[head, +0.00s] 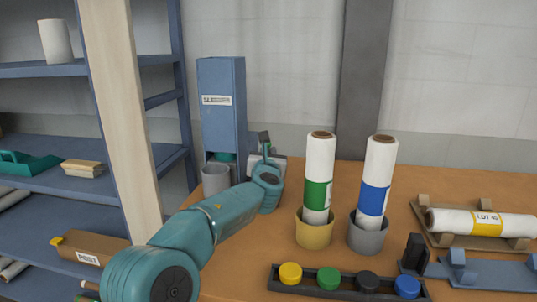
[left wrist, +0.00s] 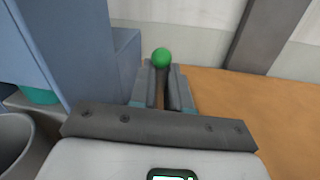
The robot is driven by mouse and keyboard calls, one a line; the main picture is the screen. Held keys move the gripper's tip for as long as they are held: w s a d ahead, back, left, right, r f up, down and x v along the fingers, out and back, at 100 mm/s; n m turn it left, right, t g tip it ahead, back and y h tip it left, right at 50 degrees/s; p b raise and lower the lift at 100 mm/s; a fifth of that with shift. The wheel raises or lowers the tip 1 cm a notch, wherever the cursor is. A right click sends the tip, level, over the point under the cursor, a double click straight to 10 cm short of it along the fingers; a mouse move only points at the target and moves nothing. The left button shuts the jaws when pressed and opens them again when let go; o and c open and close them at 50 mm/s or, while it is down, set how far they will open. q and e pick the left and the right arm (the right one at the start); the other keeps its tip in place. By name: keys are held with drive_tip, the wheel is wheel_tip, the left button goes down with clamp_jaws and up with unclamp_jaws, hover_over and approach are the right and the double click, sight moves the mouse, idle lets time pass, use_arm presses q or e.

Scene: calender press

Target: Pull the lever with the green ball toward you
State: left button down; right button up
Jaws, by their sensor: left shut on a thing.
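The green ball (left wrist: 161,58) of the lever shows in the left wrist view, at the far end of my left gripper's fingers (left wrist: 163,85). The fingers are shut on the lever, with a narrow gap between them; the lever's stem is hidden. In the head view my left gripper (head: 264,147) is beside the right side of the tall blue dispenser-like machine (head: 221,110), and the ball is too small and covered to make out clearly. The machine's blue body (left wrist: 75,45) also fills the left of the wrist view. My right gripper is not in view.
A grey cup (head: 215,180) stands below the machine. Rolls with green (head: 318,190) and blue (head: 375,195) bands stand in pots right of my arm. A tray of coloured knobs (head: 345,292) lies in front. A wooden post (head: 122,110) and blue shelves are at left.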

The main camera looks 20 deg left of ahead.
use_arm(q)
drive_tip(key=shift+a, duration=0.2)
drive_tip(key=c, duration=1.2)
unclamp_jaws()
drive_tip(key=shift+o, duration=0.2)
drive_tip(key=shift+s+d, duration=0.1)
drive_tip(key=shift+d, duration=0.05)
drive_tip(key=shift+s+f, duration=0.1)
drive_tip(key=shift+s, duration=0.15)
drive_tip(key=b+v, duration=0.3)
drive_tip(key=v, duration=1.2)
drive_tip(key=shift+s+d, duration=0.25)
drive_tip(key=shift+s, duration=0.05)
